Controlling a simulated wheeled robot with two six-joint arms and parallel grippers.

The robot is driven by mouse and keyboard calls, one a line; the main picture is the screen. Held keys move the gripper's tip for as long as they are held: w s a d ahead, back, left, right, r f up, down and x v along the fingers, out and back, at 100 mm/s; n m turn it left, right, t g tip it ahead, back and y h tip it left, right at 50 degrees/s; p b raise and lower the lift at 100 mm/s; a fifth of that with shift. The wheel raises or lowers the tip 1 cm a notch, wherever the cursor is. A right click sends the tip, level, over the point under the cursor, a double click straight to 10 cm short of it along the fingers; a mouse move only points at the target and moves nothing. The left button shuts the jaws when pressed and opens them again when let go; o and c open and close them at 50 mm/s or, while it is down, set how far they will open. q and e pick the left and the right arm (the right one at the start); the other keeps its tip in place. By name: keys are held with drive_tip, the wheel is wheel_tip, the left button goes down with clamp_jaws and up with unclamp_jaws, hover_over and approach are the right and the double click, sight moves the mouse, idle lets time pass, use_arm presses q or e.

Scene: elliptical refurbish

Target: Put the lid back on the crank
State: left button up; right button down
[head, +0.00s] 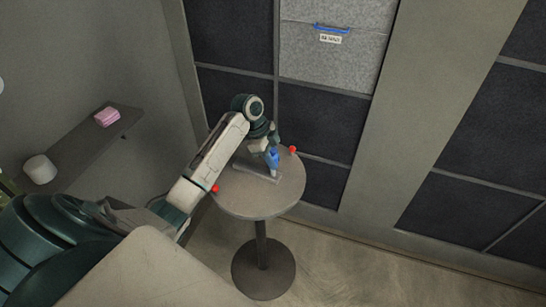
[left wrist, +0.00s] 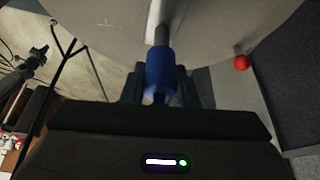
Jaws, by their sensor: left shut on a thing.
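My left gripper (head: 268,149) is shut on a blue cylindrical piece (head: 273,159) above the round table. In the left wrist view the gripper's dark fingers (left wrist: 158,88) stand on both sides of the blue piece (left wrist: 159,68), and a thin grey rod (left wrist: 161,30) extends from its far end. A flat grey bar (head: 255,173) lies on the table, just below the blue piece. I cannot tell which of these parts is the lid and which the crank, nor whether the blue piece touches the bar. My right gripper is not in view.
The small round table (head: 254,205) stands against dark wall panels. A red ball (head: 293,150) sits at its right rim, another red ball (head: 215,188) at its left rim near my arm. The table's front half is clear. A shelf (head: 85,150) is at the left.

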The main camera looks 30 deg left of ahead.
sight(273, 150)
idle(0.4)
use_arm(q)
drive_tip(key=o, duration=1.6)
drive_tip(key=shift+c, duration=0.2)
drive_tip(key=shift+r, duration=0.15)
drive_tip(key=shift+r+p, duration=3.35)
drive_tip(key=shift+r, duration=0.05)
clamp_jaws()
